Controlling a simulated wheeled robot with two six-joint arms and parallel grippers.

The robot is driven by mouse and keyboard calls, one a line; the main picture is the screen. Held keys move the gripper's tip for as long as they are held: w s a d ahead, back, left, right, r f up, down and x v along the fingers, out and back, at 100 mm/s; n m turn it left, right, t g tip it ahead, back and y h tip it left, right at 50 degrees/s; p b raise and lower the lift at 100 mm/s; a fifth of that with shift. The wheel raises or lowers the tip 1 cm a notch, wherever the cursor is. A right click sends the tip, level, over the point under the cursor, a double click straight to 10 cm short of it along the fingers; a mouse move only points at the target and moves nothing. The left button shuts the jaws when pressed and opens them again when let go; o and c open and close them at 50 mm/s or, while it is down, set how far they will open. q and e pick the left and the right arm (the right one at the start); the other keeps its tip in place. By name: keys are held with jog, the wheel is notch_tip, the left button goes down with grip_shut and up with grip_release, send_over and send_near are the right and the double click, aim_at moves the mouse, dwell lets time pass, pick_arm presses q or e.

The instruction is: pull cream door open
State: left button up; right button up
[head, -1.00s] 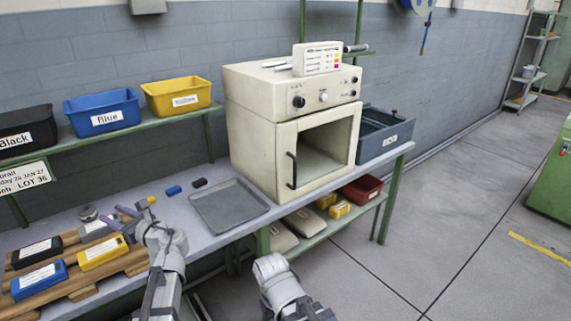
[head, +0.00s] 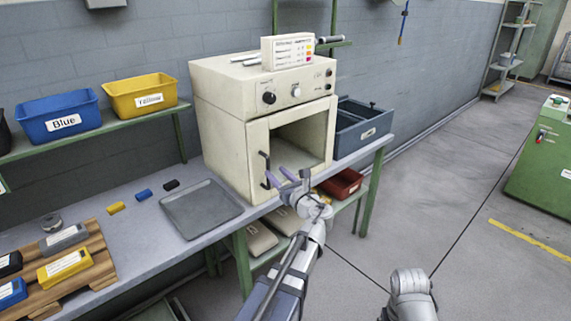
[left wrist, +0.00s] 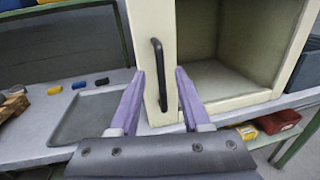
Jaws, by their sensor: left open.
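The cream oven (head: 222,135) stands on the bench. Its cream door (head: 258,172) is a frame around a large window, through which the inside shows; I cannot tell if there is glass. The door looks shut. The black upright handle (head: 266,170) is on the door's left side. My left gripper (head: 288,177) is open in front of the door's lower part. In the left wrist view the handle (left wrist: 160,75) lies between the two open purple fingers (left wrist: 159,76), apart from both. My right gripper is not in view; only part of that arm shows at lower right.
A grey tray (head: 201,209) lies on the bench left of the oven. A blue-grey bin (head: 362,128) stands right of it. A red bin (head: 341,184) is on the shelf below. The floor (head: 400,220) to the right is clear.

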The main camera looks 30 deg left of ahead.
pick_arm(q)
jog(key=shift+x, duration=3.3)
grip_shut()
